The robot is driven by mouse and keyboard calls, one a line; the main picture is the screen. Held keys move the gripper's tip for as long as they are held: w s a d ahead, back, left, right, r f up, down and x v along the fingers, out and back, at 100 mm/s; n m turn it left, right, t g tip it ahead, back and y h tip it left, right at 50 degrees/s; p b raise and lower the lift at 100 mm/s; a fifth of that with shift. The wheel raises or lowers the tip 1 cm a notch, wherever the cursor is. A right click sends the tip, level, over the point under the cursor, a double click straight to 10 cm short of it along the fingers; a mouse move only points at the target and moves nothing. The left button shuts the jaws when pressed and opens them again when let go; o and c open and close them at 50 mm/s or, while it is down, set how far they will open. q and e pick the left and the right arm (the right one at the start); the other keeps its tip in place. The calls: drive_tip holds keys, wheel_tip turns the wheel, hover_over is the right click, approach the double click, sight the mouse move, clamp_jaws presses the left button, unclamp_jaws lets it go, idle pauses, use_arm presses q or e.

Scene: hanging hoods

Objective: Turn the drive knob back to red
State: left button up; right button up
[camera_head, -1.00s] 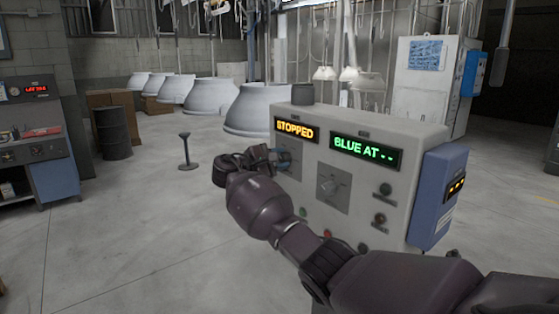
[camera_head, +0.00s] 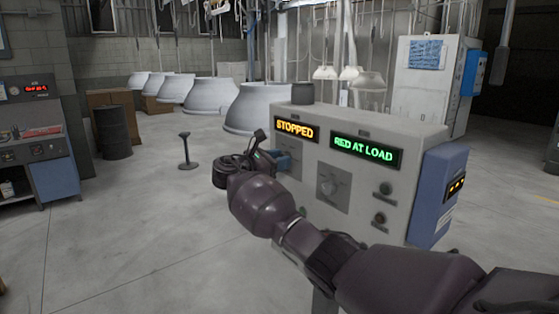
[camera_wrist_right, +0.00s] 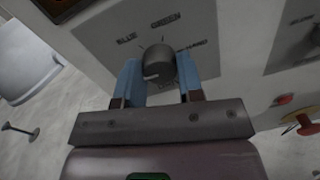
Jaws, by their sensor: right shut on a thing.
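The grey control box (camera_head: 408,175) stands right of centre in the head view. Its left display (camera_head: 297,129) reads STOPPED in amber and its right display (camera_head: 366,149) reads RED AT LOAD in green. In the right wrist view the dark round drive knob (camera_wrist_right: 157,62) sits on a grey plate (camera_wrist_right: 110,45) lettered BLUE and GREEN; other lettering is partly covered. My right gripper (camera_wrist_right: 158,75) has its blue fingers closed on either side of the knob. In the head view my right gripper (camera_head: 279,161) is at the box's left dial and hides the knob. My left gripper is not in view.
A second knob (camera_head: 329,187) and several small buttons are on the same panel. Large pale hoods (camera_head: 260,106) hang in a row behind the box.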

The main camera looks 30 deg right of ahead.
drive_tip(key=shift+f, duration=0.1)
idle(0.4)
drive_tip(key=o, duration=0.9)
drive_tip(key=shift+a, duration=0.15)
drive_tip(key=a+b, duration=0.2)
drive_tip(key=a, duration=0.8)
drive_tip(key=shift+s+a, duration=0.15)
drive_tip(key=shift+a, duration=0.2)
